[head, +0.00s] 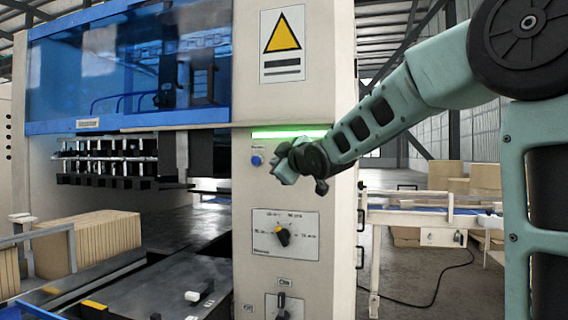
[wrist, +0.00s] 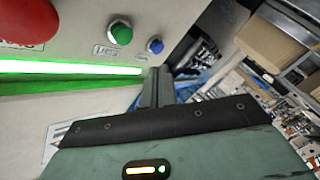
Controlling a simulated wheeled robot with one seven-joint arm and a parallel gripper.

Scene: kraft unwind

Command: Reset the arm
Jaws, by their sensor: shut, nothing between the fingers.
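My arm reaches in from the right in the head view, with my gripper (head: 284,168) in front of the machine's cream control column (head: 335,200). In the wrist view my gripper (wrist: 157,86) is shut and empty, its fingers pointing up the picture, below the blue button (wrist: 155,45). A green button (wrist: 120,33) and part of a red button (wrist: 27,18) show left of that. A lit green bar (wrist: 70,68) runs along the panel to the left of the fingers. Whether the fingers touch the panel cannot be told.
A rotary selector (head: 282,236) and a lower switch (head: 281,303) sit on the column. A warning sign (head: 282,42) is above. A blue-framed machine bay and cardboard stacks (head: 105,240) stand left. A conveyor (head: 425,215) stands behind, right.

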